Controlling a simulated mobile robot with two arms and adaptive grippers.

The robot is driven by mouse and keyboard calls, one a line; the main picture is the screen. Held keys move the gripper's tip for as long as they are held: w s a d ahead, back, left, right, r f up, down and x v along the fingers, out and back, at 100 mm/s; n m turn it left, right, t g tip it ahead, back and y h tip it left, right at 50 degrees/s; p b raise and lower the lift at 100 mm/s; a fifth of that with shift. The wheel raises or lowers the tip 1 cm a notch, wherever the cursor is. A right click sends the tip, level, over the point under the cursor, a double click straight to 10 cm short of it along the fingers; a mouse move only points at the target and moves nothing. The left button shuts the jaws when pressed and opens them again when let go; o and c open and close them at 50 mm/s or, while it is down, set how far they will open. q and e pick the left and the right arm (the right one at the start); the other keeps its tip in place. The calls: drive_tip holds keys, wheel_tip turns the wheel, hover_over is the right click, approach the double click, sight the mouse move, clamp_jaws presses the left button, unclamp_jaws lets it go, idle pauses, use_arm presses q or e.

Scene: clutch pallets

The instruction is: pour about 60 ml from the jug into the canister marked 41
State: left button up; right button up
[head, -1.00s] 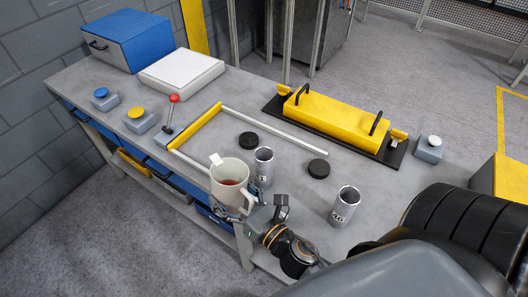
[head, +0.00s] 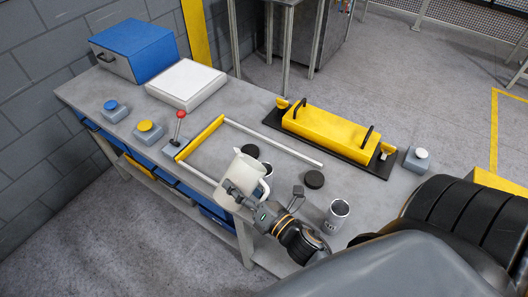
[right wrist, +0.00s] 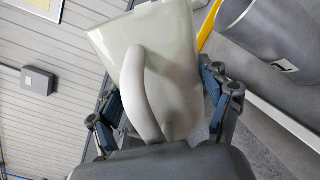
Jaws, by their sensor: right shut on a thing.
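My right gripper (head: 234,196) is shut on the cream jug (head: 238,180). The jug is held above the bench, tilted, and its contents are hidden from this side. In the right wrist view the jug (right wrist: 175,50) and its handle lie between the fingers of my right gripper (right wrist: 165,95). A grey metal canister (head: 267,170) stands just behind the jug and is partly hidden by it. The canister also shows in the right wrist view (right wrist: 270,30) with a mark only partly visible. My left gripper is not in view.
Another open canister (head: 337,215) stands to the right; its mark is too small to read. Black round lids (head: 249,151) (head: 314,179) lie nearby. A yellow and grey frame (head: 200,138), a lever (head: 180,125) and a yellow block on a black plate (head: 325,130) surround the area.

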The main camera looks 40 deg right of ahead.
drive_tip(key=shift+a+r+m+p, duration=0.1)
drive_tip(key=shift+r+m+p, duration=0.45)
drive_tip(key=shift+m, duration=0.15)
drive_tip(key=shift+f, duration=0.1)
drive_tip(key=shift+m, duration=0.3)
drive_tip(key=shift+f+m, duration=0.1)
drive_tip(key=shift+m, duration=0.4)
drive_tip(key=shift+d+r+m+p, duration=0.2)
drive_tip(key=shift+r+m+p, duration=0.5)
drive_tip(key=shift+m, duration=0.3)
idle(2.2)
wheel_tip(320, 180, down, 2)
drive_tip(key=shift+a+n+b, duration=0.15)
drive_tip(key=shift+n+b, duration=1)
drive_tip(key=shift+n, duration=0.05)
drive_tip(key=shift+r+n, duration=0.4)
drive_tip(key=shift+n, duration=0.2)
drive_tip(key=shift+f+n+b, duration=0.45)
drive_tip(key=shift+f+n, duration=0.1)
drive_tip(key=shift+n, duration=0.35)
